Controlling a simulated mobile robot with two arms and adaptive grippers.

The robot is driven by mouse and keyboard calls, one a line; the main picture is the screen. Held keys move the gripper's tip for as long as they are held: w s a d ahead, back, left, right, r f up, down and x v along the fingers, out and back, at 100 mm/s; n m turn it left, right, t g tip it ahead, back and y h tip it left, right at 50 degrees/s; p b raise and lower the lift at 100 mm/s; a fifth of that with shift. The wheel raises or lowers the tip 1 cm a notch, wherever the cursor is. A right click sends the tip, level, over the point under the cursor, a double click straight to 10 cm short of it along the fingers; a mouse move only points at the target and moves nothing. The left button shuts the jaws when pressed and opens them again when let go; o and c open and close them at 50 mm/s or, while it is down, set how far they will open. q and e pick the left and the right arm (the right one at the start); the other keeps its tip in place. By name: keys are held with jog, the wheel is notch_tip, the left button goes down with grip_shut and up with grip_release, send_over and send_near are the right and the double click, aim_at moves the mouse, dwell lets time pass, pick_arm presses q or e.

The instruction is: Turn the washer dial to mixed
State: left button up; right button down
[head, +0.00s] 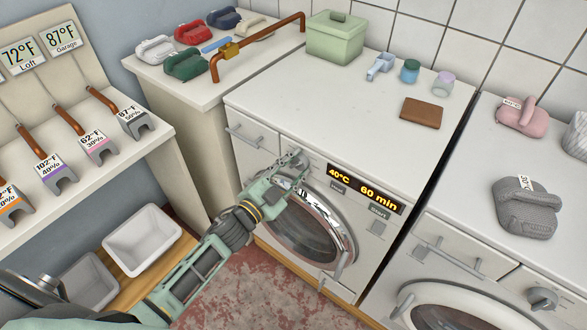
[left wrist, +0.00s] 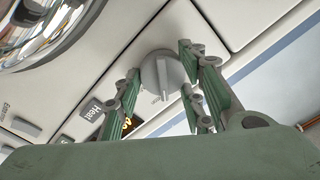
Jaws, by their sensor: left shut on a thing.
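The washer (head: 300,215) stands in the middle of the head view, its display (head: 365,190) reading 40°C and 60 min. Its grey round dial (left wrist: 160,72) with a raised ridge shows in the left wrist view, between the fingers of my left gripper (left wrist: 165,85). In the head view my left gripper (head: 292,165) is at the upper left of the washer front and covers most of the dial. It is shut on the dial. The label by the dial is too small to read. My right gripper is not in view.
A second machine with its own knob (head: 541,299) stands at the right. The washer top holds a green box (head: 336,37), small cups and a brown block (head: 421,112). White bins (head: 143,238) sit low on the left. Red-patched floor shows below the washer.

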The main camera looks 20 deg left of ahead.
pick_arm(q)
jog(key=m, duration=0.2)
jog(key=f+m+b, duration=0.1)
jog(key=m, duration=0.2)
jog(key=shift+s+d+m, duration=0.1)
jog(key=shift+s+m, duration=0.05)
jog(key=shift+m, duration=0.15)
jog(key=m+b, duration=0.1)
jog(key=m, duration=0.3)
jog(key=shift+f, duration=0.1)
jog(key=shift+m+b, duration=0.3)
jog(key=o, duration=0.9)
jog(key=shift+o, duration=0.8)
jog(key=shift+r, duration=0.2)
jog(key=shift+a+r, duration=0.1)
jog(key=shift+a, duration=0.1)
